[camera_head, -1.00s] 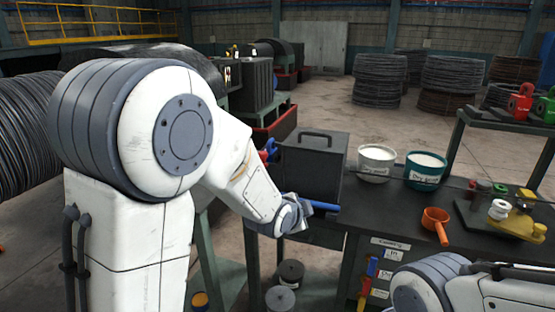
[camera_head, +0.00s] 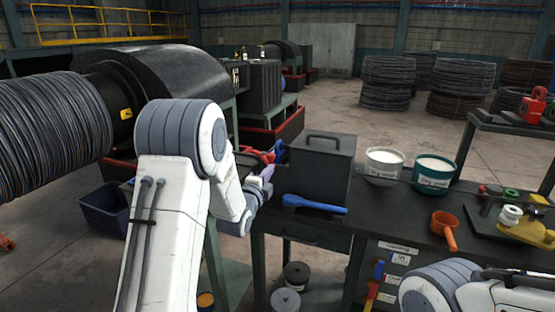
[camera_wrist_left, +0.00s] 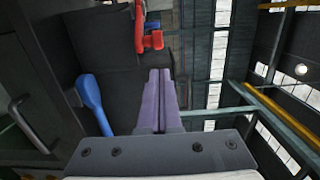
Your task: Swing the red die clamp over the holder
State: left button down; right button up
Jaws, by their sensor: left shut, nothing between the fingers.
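A red part (camera_head: 256,154), which I take to be the die clamp, shows beside a blue piece at the left side of the dark box with a handle (camera_head: 318,172). That box seems to be the holder. In the left wrist view the red clamp (camera_wrist_left: 149,40) stands beyond the fingertips. My left gripper (camera_head: 268,172) is just below and in front of the red part, shut and empty. Its grey-purple fingers (camera_wrist_left: 160,85) lie together.
A blue-handled tool (camera_head: 315,204) lies in front of the box. White (camera_head: 384,164) and teal (camera_head: 434,172) buckets and an orange scoop (camera_head: 445,227) stand on the dark bench (camera_head: 400,212). A large wire drum (camera_head: 50,130) is at the left.

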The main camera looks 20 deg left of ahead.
pick_arm(q)
jog(key=w+p, duration=0.2)
jog(key=w, duration=0.6)
jog(key=shift+w+p, duration=0.4)
jog(key=shift+a, duration=0.1)
